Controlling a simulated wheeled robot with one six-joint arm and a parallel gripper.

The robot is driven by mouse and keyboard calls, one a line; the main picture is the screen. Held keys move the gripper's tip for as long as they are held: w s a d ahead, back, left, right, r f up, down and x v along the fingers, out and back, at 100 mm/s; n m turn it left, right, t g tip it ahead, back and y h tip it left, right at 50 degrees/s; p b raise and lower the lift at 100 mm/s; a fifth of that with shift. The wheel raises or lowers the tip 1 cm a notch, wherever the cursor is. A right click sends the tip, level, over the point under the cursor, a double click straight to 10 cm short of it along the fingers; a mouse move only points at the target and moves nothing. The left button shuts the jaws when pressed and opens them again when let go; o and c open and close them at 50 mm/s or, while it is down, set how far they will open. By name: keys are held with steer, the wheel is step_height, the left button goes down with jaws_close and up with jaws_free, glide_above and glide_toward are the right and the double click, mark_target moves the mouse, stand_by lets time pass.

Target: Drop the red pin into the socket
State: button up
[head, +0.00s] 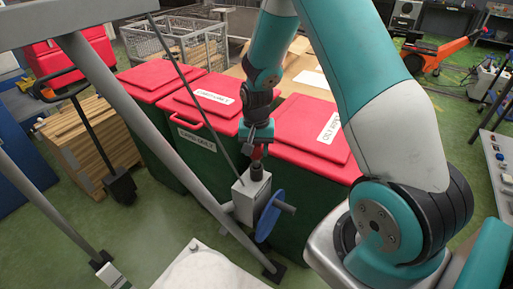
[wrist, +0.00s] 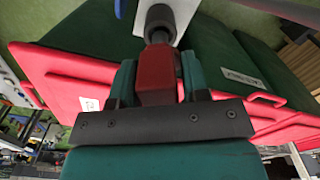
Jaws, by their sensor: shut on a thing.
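My gripper (head: 257,138) points down and is shut on the red pin (head: 257,153). In the wrist view, the two teal fingers of my gripper (wrist: 158,72) press on either side of the red block of the pin (wrist: 155,83). The pin's narrow grey shank (wrist: 158,37) runs to the black round socket (wrist: 159,17). The socket stands on top of a light grey box (head: 251,198) with a blue handwheel (head: 268,216) on its side. The pin looks upright and in line with the socket. How deep the shank sits inside is hidden.
Green bins with red lids (head: 300,130) stand close behind the box. Slanted grey posts (head: 130,135) cross the left side. A white plate (head: 212,268) lies on the green floor in front. A wooden stack (head: 95,145) stands at left.

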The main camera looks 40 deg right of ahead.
mark_target(256, 166)
steer(key=shift+f+b, duration=1.55)
steer(key=shift+f, duration=0.6)
steer(key=o, duration=1.1)
step_height(256, 166, up, 18)
steer(key=b, duration=0.3)
steer(key=shift+f, duration=0.25)
